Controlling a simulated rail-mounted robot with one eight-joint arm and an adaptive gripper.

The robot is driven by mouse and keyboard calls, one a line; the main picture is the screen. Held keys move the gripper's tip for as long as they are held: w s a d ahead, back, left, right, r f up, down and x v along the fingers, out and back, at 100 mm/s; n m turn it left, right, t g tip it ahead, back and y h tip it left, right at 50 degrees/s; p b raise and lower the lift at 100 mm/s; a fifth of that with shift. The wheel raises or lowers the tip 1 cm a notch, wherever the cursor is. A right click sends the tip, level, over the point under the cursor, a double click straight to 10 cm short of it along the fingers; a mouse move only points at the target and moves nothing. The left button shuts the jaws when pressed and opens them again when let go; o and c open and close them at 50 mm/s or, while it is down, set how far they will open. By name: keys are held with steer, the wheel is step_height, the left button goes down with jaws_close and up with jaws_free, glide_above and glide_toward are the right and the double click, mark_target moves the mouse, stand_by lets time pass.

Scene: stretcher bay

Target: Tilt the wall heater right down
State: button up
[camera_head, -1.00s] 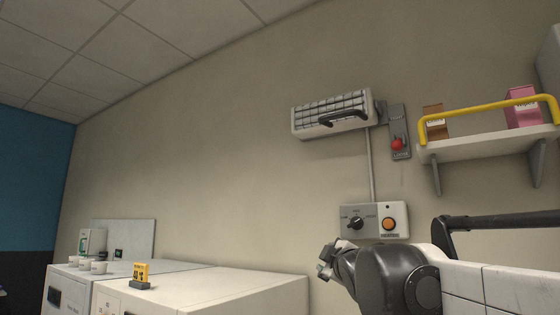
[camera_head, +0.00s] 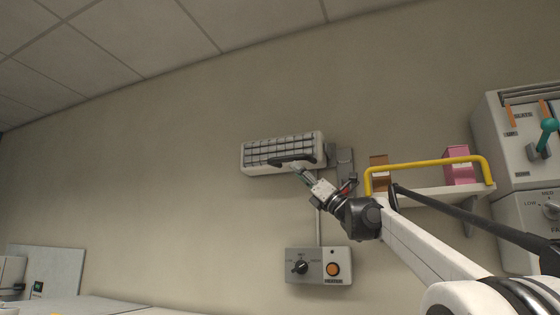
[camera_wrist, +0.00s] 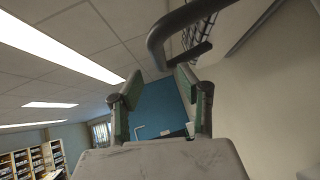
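The wall heater (camera_head: 250,152) is a white box with a dark grille, mounted high on the beige wall. A black handle (camera_head: 280,162) runs along its lower front edge. My gripper (camera_head: 302,171) is at the right part of the handle, its fingers pointing up at it. In the wrist view my gripper (camera_wrist: 160,82) shows two green-padded fingers spread apart with nothing between them. The curved handle (camera_wrist: 160,38) lies just beyond the fingertips, nearer the right finger. Part of the heater's grille (camera_wrist: 207,30) shows behind it. I cannot tell whether a finger touches the handle.
A grey switch plate (camera_head: 345,160) is right of the heater, partly hidden by my arm. A shelf with a yellow rail (camera_head: 430,165) carries brown and pink boxes close to my arm. A control box (camera_head: 303,266) with a dial and an orange button is below. Wall left of the heater is clear.

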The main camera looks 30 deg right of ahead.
mark_target(285, 160)
steer(key=p+x, duration=0.2)
steer(key=x, duration=0.5)
steer(key=shift+w+a+r, duration=0.1)
steer(key=shift+a, duration=0.05)
jaws_close()
